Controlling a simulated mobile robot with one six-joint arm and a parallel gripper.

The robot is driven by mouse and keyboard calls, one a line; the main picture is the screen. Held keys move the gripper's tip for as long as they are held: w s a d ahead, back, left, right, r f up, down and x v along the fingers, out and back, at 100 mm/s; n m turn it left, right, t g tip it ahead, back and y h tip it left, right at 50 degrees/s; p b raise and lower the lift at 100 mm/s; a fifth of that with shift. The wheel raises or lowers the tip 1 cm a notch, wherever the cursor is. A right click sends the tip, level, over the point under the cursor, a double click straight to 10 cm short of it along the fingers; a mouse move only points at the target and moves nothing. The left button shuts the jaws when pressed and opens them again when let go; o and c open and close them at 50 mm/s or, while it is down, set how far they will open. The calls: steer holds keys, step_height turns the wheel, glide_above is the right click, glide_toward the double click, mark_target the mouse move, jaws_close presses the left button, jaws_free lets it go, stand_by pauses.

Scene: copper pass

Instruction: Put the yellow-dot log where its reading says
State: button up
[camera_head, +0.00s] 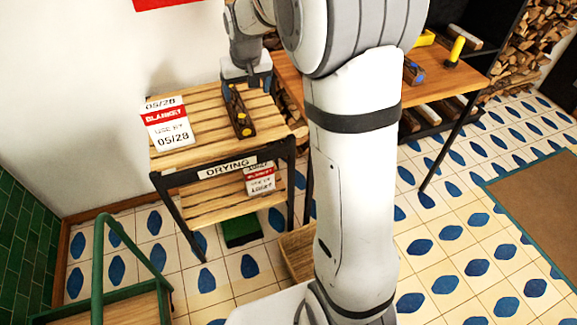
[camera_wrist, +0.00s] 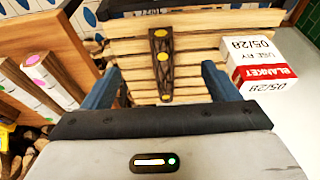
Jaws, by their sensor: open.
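The yellow-dot log (camera_head: 240,112) is a dark, bark-covered piece lying on the upper slatted shelf (camera_head: 185,150) of the drying rack, right of a blanket box. In the wrist view the log (camera_wrist: 162,85) shows yellow dots along its length and lies between my two blue fingers, apart from both. My gripper (camera_head: 247,86) is open and empty above the rear part of the shelf; it also shows in the wrist view (camera_wrist: 162,82). A sign (camera_head: 228,167) on the rack's front edge reads "DRYING". No moisture reading is legible in either view.
The blanket box (camera_head: 167,122), marked 05/28, stands left on the shelf. A second labelled item (camera_head: 260,179) is below. A wooden table (camera_head: 450,78) with a blue-dot log (camera_head: 413,72) stands right. A green-handled cart (camera_head: 100,270) is front left; a wooden crate (camera_head: 297,252) sits on the floor.

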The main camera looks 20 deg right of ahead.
steer(key=s+g, duration=0.1)
steer(key=s, duration=2.8)
steer(key=shift+s+d, duration=0.15)
steer(key=shift+d, duration=0.2)
steer(key=shift+f, duration=0.1)
steer(key=w+p+v, duration=0.1)
steer(key=p+v, duration=0.5)
steer(key=shift+r, duration=0.5)
